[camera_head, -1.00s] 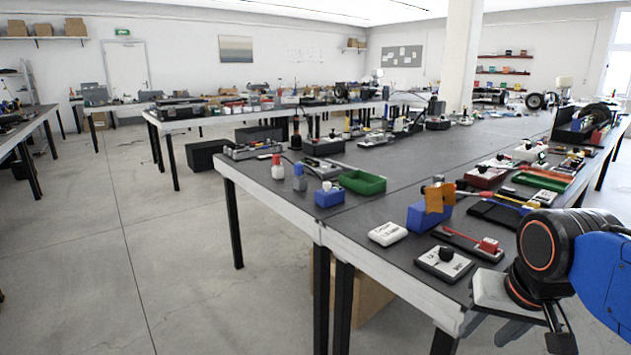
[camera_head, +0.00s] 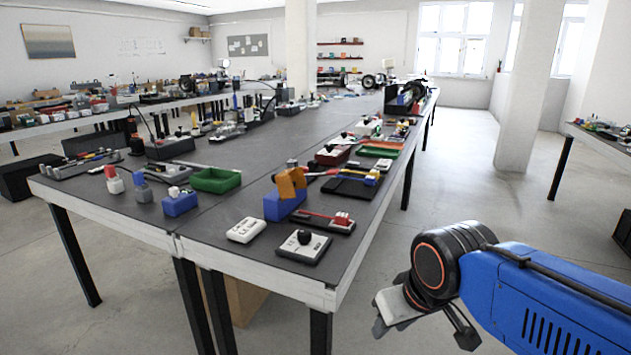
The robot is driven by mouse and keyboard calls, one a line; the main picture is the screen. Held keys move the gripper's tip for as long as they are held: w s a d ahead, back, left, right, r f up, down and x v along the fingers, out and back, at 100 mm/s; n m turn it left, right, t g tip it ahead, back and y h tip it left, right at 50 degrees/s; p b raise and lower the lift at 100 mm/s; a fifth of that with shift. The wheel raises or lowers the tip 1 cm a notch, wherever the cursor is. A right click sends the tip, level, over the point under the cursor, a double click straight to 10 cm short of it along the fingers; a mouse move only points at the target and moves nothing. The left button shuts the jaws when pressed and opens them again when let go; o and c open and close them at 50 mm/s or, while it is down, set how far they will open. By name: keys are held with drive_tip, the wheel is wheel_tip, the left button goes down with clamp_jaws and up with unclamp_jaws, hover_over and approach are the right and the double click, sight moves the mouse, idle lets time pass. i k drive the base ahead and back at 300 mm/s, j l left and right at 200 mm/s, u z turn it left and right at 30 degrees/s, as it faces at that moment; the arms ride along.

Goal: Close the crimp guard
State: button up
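An orange flap (camera_head: 291,183), which looks like the crimp guard, stands tilted up on a blue block (camera_head: 283,206) near the front right of the long dark table. The flap looks raised rather than lying flat on the block. My gripper (camera_head: 422,326) is at the lower right, beyond the table's right edge and over the floor. It is well apart from the guard and touches nothing on the table. Its fingers are small and partly hidden by the wrist, so I cannot tell whether they are open or shut.
A white box (camera_head: 246,230), a black-knobbed device (camera_head: 303,246) and a red-handled device (camera_head: 322,221) sit near the guard. A green tray (camera_head: 216,180) is to the left. The long table (camera_head: 215,238) has a front corner near my arm. Open floor (camera_head: 480,205) lies right of the table.

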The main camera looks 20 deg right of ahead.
sight(288, 185)
drive_tip(key=i+j+z, duration=0.1)
drive_tip(key=j+z, duration=0.2)
drive_tip(key=z, duration=0.15)
drive_tip(key=i+j+z, duration=0.1)
drive_tip(key=j+z, duration=0.25)
drive_tip(key=z, duration=0.15)
drive_tip(key=j+z, duration=0.55)
drive_tip(key=j, duration=0.35)
drive_tip(key=k+j+z, duration=0.1)
drive_tip(key=j, duration=0.35)
drive_tip(key=k+j+z, duration=0.1)
drive_tip(key=j, duration=0.4)
drive_tip(key=k+j+z, duration=0.1)
drive_tip(key=j, duration=0.35)
drive_tip(key=k+j+z, duration=0.15)
drive_tip(key=j, duration=0.3)
drive_tip(key=k+j, duration=0.1)
drive_tip(key=j, duration=0.3)
drive_tip(key=k+j, duration=0.1)
drive_tip(key=j, duration=0.3)
